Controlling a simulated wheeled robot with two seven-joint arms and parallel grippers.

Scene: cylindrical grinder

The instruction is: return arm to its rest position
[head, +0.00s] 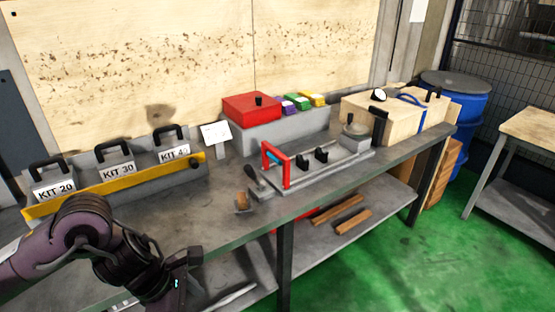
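My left arm (90,225) comes in from the left, dark purple and black, bent over the front left of the workbench (225,230). Its far end (172,285), with a small cyan light, points down and is cut off by the bottom edge. No fingertips show there, so I cannot see the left gripper or anything in it. My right arm and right gripper are not in view.
Kit boxes with black handles (118,170) stand behind a yellow bar (120,187). A grey fixture (310,170) with a red frame (275,165) sits mid-bench. Wooden boxes (385,120) stand at the right end. Green floor (400,255) lies open at the right.

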